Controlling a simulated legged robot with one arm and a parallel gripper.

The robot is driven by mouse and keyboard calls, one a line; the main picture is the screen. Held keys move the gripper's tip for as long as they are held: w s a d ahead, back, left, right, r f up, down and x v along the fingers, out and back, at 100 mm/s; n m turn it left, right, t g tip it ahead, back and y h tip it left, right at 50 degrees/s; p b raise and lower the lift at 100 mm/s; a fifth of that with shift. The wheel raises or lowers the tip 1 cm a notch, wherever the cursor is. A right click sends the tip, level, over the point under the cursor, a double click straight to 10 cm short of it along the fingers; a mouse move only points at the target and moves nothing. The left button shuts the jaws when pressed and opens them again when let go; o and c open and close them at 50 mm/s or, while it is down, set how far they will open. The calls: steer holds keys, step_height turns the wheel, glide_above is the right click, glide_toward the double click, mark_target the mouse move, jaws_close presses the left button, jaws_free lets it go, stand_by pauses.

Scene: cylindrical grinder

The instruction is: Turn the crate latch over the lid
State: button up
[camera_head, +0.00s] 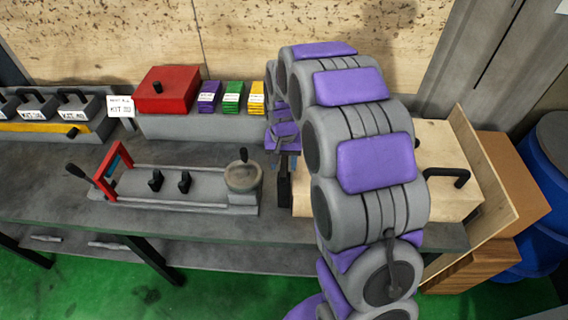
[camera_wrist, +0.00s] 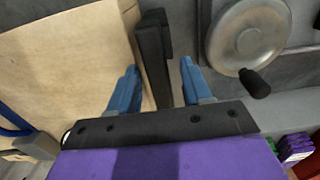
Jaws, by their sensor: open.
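The crate (camera_head: 455,165) is a pale wooden box with a black handle on its lid, right of my arm in the head view. Its pale wood also fills the left of the wrist view (camera_wrist: 70,65). The latch (camera_wrist: 152,55) is a dark upright bar beside the crate's edge; it also shows in the head view (camera_head: 284,190). My gripper (camera_wrist: 160,66) is open, with one blue finger on each side of the latch's lower part. I cannot tell whether either finger touches it. My arm hides much of the crate in the head view.
Left of the latch, a grinder fixture (camera_head: 185,190) has a round handwheel (camera_head: 243,177); the wheel is close to my right finger in the wrist view (camera_wrist: 248,38). A red box (camera_head: 168,90) and coloured packs (camera_head: 232,97) stand behind. Boards (camera_head: 485,170) stand right of the crate.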

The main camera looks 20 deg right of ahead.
steer(key=shift+a+f, duration=0.15)
steer(key=shift+f, duration=0.15)
steer(key=shift+d, duration=0.35)
steer(key=shift+c, duration=1.3)
steer(key=shift+a, duration=0.1)
jaws_close()
